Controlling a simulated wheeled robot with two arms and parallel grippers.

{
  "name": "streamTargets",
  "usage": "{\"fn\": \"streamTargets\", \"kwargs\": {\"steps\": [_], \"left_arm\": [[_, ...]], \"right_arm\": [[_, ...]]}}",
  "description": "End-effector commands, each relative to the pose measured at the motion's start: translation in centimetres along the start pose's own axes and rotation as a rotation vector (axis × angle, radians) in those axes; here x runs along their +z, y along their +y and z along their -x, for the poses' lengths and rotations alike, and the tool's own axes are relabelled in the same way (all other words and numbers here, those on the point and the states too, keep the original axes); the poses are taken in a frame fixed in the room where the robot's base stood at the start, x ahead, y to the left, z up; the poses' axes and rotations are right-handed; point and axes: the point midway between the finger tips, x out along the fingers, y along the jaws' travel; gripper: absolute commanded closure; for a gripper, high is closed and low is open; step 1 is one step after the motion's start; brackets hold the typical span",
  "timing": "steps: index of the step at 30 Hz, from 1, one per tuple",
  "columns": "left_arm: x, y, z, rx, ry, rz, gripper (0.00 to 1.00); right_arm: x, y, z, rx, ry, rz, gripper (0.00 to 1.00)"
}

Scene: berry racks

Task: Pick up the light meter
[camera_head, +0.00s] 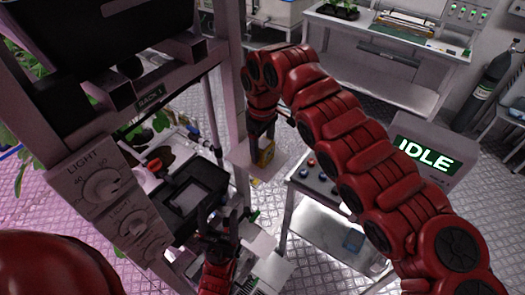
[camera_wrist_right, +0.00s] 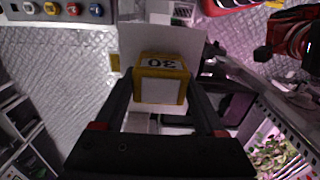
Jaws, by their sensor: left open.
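The light meter (camera_wrist_right: 161,80) is a small yellow box with a white front and a "30" on its upper face. In the head view it shows as a yellow block (camera_head: 264,154) below my right gripper (camera_head: 262,135). In the right wrist view my right gripper (camera_wrist_right: 160,88) has one finger against each side of the meter and is shut on it. A pale flat plate (camera_head: 243,157) is behind and under the meter; whether they touch is unclear. My left gripper (camera_head: 216,222) is open and empty, lower left of the meter, beside a dark tray.
The rack (camera_head: 85,115) with light dials stands at the left, its upright close to the meter. A button console (camera_head: 318,175) and an IDLE display (camera_head: 427,152) are at the right. A bench (camera_head: 390,35) is at the back. Open metal floor lies between.

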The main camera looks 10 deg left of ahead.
Motion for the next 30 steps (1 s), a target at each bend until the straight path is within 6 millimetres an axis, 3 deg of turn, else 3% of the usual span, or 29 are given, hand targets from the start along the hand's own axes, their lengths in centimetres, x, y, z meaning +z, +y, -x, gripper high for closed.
{"fn": "streamTargets", "kwargs": {"steps": [1, 9, 20, 30], "left_arm": [[0.0, 0.0, 0.0, 0.000, 0.000, 0.000, 0.33], [0.0, 0.0, 0.0, 0.000, 0.000, 0.000, 0.33], [0.0, 0.0, 0.0, 0.000, 0.000, 0.000, 0.33], [0.0, 0.0, 0.0, 0.000, 0.000, 0.000, 0.33]], "right_arm": [[0.0, 0.0, 0.0, 0.000, 0.000, 0.000, 0.54], [0.0, 0.0, 0.1, 0.000, 0.001, 0.000, 1.00], [0.0, 0.0, 0.5, 0.001, 0.002, 0.000, 1.00], [0.0, -0.2, 2.5, 0.001, 0.002, -0.002, 1.00]]}}
